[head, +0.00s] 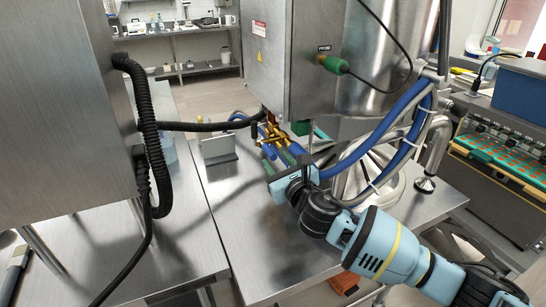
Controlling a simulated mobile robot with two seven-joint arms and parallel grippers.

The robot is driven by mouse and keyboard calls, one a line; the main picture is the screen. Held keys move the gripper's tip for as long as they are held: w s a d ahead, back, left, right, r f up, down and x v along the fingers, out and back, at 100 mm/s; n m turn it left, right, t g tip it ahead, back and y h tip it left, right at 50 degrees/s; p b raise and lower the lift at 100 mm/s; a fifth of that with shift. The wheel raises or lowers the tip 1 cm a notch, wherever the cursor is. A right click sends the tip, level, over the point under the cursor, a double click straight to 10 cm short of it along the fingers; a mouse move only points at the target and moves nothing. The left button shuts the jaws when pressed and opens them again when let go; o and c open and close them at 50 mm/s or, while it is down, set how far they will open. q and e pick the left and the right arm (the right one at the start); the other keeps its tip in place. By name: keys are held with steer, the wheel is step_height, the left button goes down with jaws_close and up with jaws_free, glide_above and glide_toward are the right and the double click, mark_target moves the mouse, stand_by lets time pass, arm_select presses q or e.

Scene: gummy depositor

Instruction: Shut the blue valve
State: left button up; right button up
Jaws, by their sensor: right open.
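Brass valve fittings (271,130) sit under the front of the steel cabinet, above the steel table. A small blue part (270,151), which looks like the blue valve's handle, hangs at the lower end of the brass. Green parts show close beside it. My right gripper (286,164) reaches in from the lower right and is open, with its fingers close to the blue part. I cannot tell whether they touch it. The gripper partly hides the area around the valve. My left gripper is out of view.
Blue hoses (375,148) curve down to the right of the valve. A steel cabinet (269,60) hangs just above it. A black hose (190,126) runs in from the left. A small metal plate (217,147) stands on the table (232,215), whose front is clear.

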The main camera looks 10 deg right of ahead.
mark_target(274, 158)
steer(key=shift+x, duration=1.65)
jaws_close()
